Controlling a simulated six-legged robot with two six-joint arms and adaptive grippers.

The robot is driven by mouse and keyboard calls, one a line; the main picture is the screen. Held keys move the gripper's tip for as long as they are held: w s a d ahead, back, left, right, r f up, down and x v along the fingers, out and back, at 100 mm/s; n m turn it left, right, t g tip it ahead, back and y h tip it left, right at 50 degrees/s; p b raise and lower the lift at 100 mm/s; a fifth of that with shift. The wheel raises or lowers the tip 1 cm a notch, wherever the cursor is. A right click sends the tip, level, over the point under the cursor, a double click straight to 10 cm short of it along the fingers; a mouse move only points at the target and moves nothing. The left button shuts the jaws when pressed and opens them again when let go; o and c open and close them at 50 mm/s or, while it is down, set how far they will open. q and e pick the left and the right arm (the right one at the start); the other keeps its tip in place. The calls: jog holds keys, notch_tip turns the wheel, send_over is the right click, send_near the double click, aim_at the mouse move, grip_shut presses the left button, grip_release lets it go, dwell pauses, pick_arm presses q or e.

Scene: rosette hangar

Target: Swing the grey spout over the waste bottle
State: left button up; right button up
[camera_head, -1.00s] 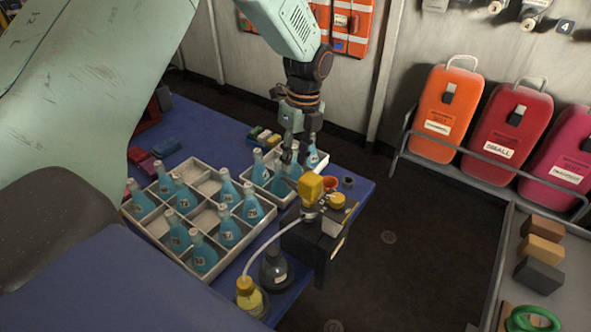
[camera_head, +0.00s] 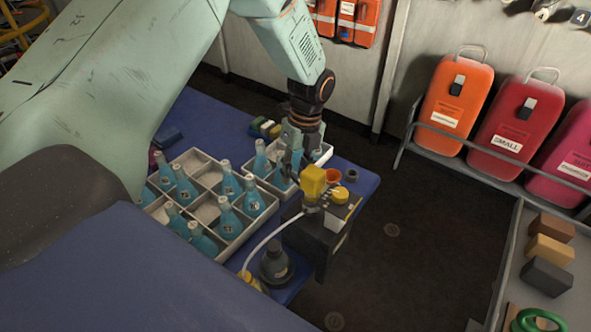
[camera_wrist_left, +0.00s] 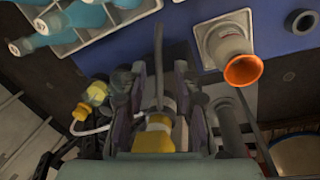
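A dispenser with a yellow head (camera_head: 312,182) stands on a dark block at the blue table's right edge; the yellow head also shows in the wrist view (camera_wrist_left: 155,138). A thin grey rod (camera_wrist_left: 159,65), apparently the grey spout, runs between my left gripper's fingers (camera_wrist_left: 160,90). The fingers stand apart on both sides of it, with gaps visible. In the head view my left gripper (camera_head: 289,172) is low beside the yellow head and hides the spout. An orange-rimmed funnel (camera_wrist_left: 243,70) sits in a pale holder to its right. No readable label identifies the waste bottle. My right gripper is not visible.
Pale crates (camera_head: 232,232) of blue bottles stand left of the gripper. A dark bottle (camera_head: 275,264) and a yellow-capped bottle (camera_head: 250,282) with a white tube are in front. A dark ring (camera_wrist_left: 300,21) lies right of the funnel. Dark floor is clear beyond the table.

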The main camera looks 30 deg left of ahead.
pick_arm(q)
jog(key=shift+s+r, duration=0.15)
jog(key=shift+c, duration=0.3)
jog(key=shift+a, duration=0.1)
jog(key=c, duration=0.3)
grip_shut()
